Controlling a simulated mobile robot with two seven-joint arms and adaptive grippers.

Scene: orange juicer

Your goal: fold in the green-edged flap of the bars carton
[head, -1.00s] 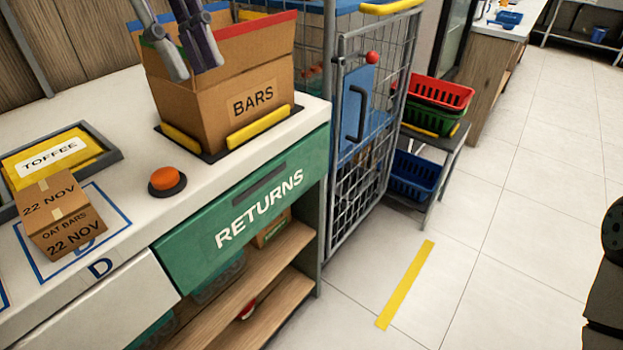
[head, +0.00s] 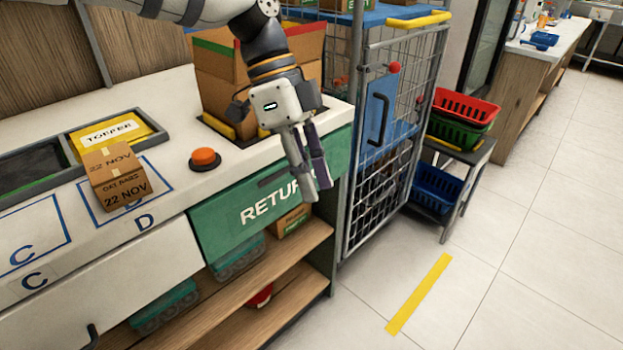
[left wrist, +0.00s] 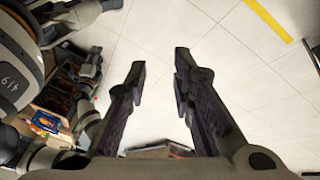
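The brown bars carton (head: 214,95) stands on the counter in the head view. Its green-edged flap (head: 213,53) stands up at the carton's left side. A red-edged flap (head: 306,42) also stands up, at the right. My left gripper (head: 318,190) hangs in front of the carton, fingers pointing down, before the green RETURNS drawer front. It hides most of the carton's front and its label. In the left wrist view its two fingers (left wrist: 160,62) are apart with only floor between them. My right gripper is not in view.
An orange button (head: 204,156) and a small oat bars box (head: 117,178) are on the counter left of the carton. Yellow guides (head: 218,127) edge the carton's base. A wire cage trolley (head: 385,130) stands close on the right. Open floor lies beyond.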

